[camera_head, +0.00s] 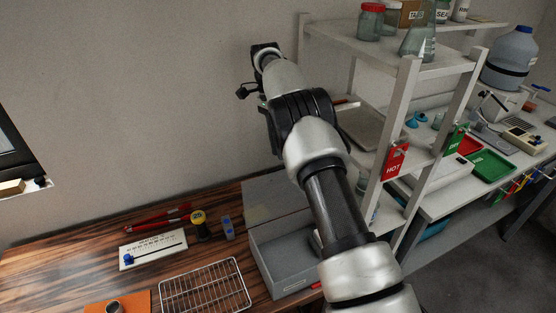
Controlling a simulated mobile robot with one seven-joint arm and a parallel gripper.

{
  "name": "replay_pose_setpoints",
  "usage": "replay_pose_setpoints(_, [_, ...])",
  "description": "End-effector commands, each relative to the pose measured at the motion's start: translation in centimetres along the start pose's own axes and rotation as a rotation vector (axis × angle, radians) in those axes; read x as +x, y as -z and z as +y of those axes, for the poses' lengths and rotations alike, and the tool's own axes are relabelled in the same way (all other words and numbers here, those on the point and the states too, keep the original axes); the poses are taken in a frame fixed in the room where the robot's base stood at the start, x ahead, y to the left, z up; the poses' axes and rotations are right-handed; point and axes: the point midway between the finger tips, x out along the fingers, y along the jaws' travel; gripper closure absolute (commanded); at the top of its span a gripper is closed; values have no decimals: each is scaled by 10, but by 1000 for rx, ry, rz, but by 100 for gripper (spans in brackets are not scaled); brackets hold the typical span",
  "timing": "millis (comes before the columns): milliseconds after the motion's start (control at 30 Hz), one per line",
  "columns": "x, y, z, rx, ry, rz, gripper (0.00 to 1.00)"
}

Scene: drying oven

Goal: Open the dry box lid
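A grey box (285,278), which looks like the dry box, stands on the wooden bench below my arm. Its hollow inside shows from above. A flat grey panel (275,196) rises at its back edge and looks like the lid standing raised. My arm hides the right part of the box and panel. My gripper (264,50) is high up near the wall, well above the box and apart from it. Its fingers are too small and turned away to tell whether they are open.
A wire rack (205,288), a white board (153,250), a yellow-and-black spool (200,225) and red tools (158,217) lie left of the box. A white shelf (402,130) with glassware stands close on the right. A dark oven edge (14,150) shows at far left.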

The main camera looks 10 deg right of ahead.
Motion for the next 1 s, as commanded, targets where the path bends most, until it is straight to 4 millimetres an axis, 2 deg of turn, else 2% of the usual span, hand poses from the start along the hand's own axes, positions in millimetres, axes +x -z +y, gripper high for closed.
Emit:
replay_pose_setpoints(100, [-18, 0, 6, 0, 2, 0, 74])
replay_pose_setpoints(200, [-26, 0, 9, 0, 0, 0, 74])
replay_pose_setpoints(567, [-29, 0, 10, 0, 0, -1, 74])
replay_pose_setpoints(667, [-35, 1, 13, -9, 10, -2, 74])
replay_pose_setpoints(833, [-71, 10, 34, -78, 73, -8, 74])
replay_pose_setpoints(1000, [-114, 17, 75, -205, 170, -3, 74])
